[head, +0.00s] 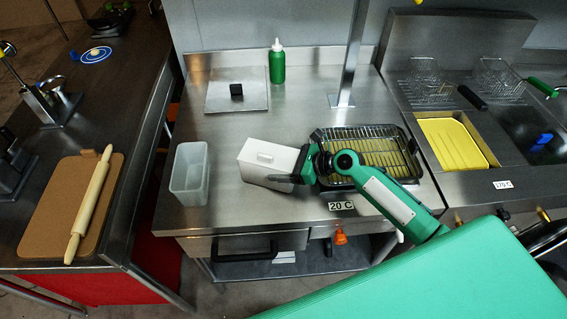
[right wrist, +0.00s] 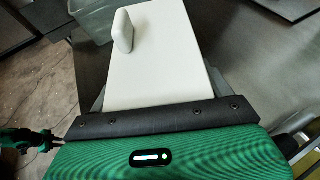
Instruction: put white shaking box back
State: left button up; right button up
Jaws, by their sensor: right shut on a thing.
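The white shaking box (head: 266,161) is a white block with a small raised handle on top. It is at the middle of the steel counter in the head view, left of the wire-rack tray. My right gripper (head: 296,168) is shut on its right end. In the right wrist view the white box (right wrist: 160,60) extends straight out from the gripper (right wrist: 160,112), with its handle at the upper left. I cannot tell whether the box touches the counter.
A clear empty container (head: 189,173) stands left of the box. A rack tray (head: 410,165) lies under my right arm. A steel plate with a black knob (head: 222,101) and a green bottle (head: 277,62) are at the back. Bare counter (head: 305,115) lies between them and the box.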

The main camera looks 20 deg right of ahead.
jog(key=o, duration=1.1)
jog(key=shift+r, duration=0.1)
jog(key=b+v, duration=0.2)
jog(key=v, duration=1)
jog(key=shift+r, duration=0.1)
